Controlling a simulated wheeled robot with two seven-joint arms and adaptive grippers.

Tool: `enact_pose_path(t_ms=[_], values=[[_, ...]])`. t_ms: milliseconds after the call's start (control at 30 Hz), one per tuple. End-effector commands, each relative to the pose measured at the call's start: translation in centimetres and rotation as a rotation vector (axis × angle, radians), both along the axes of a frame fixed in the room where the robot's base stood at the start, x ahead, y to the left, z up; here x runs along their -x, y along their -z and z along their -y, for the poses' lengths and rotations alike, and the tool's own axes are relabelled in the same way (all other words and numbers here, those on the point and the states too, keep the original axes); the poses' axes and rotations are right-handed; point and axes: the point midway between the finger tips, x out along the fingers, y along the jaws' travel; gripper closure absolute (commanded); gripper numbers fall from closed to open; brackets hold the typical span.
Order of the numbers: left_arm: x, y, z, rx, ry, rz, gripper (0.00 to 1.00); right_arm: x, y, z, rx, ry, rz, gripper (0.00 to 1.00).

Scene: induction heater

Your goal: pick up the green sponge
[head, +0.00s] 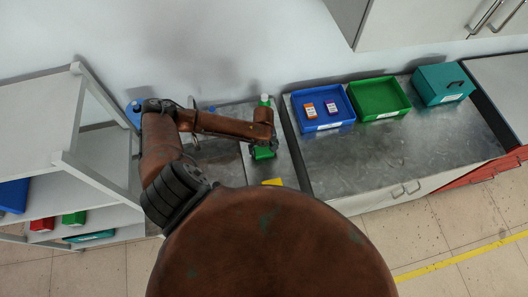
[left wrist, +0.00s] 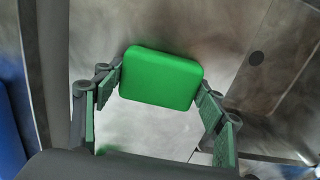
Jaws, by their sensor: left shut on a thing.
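The green sponge (left wrist: 162,78) is a rounded block between the two fingers of my left gripper (left wrist: 160,85) in the left wrist view. The gripper is shut on it, with fingertips at its left and right sides. In the head view the sponge (head: 262,153) shows small below my left gripper (head: 262,148), over the metal counter. I cannot tell how far it is above the surface. My right gripper is not in view.
A blue bin (head: 323,122) with two small boxes, a green bin (head: 379,112) and a teal case (head: 442,84) stand on the counter at right. A green-and-white bottle (head: 265,100) is behind my gripper. A yellow item (head: 273,182) lies nearer. Shelves (head: 95,185) stand at left.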

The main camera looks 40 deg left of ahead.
Motion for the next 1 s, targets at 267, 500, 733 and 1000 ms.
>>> enact_pose_path(t_ms=[267,500,733,1000], values=[[0.0,-0.1,0.0,0.000,0.000,0.000,0.52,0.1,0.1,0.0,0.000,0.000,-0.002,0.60],[-0.1,-2.1,0.0,0.000,0.000,0.002,0.52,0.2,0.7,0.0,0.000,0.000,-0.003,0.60],[2.4,-6.1,1.1,0.002,0.003,0.000,0.52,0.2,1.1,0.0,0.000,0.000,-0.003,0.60],[7.1,-10.1,3.3,0.002,0.003,-0.003,0.52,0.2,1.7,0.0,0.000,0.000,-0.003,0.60]])
